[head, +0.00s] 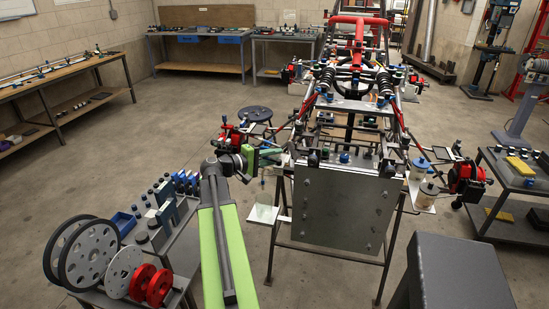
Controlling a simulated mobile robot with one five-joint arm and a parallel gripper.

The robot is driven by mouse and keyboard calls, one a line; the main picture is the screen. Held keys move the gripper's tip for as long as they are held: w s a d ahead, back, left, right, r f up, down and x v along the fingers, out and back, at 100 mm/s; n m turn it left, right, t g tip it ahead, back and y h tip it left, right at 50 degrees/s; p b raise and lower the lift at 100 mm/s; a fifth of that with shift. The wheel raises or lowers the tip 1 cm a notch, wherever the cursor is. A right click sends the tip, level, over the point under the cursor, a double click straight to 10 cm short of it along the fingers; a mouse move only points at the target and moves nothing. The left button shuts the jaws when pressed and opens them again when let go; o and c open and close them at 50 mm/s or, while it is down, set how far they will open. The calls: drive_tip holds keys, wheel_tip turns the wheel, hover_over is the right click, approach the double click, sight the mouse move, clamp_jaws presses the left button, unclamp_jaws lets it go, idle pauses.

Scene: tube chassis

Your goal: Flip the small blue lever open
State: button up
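I cannot make out the small blue lever for certain in the head view. Several small blue parts show on the tube chassis (357,33), among them a blue knob (345,158) at the top of its grey front plate (343,212). My green arm reaches from the bottom of the picture toward the chassis's left front corner. My gripper (277,155) is at the arm's far end, close to that corner. Its fingers are small and blend with the parts behind them, so I cannot tell whether they are open, shut or touching anything.
A cart at lower left holds grey discs (88,254), red discs (150,284) and a blue bin (124,223). A dark grey block (452,270) stands at lower right. A trolley (515,177) stands at right. Workbenches line the walls. The floor (170,115) at left is open.

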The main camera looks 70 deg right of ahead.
drive_tip(key=shift+c, duration=0.4)
clamp_jaws()
drive_tip(key=shift+a+n+t+h, duration=0.2)
drive_tip(key=shift+n+t+h, duration=0.1)
drive_tip(key=shift+n+t, duration=0.15)
drive_tip(key=shift+w+d, duration=0.1)
drive_tip(key=shift+w, duration=0.1)
drive_tip(key=shift+o, duration=0.4)
unclamp_jaws()
drive_tip(key=shift+t, duration=0.25)
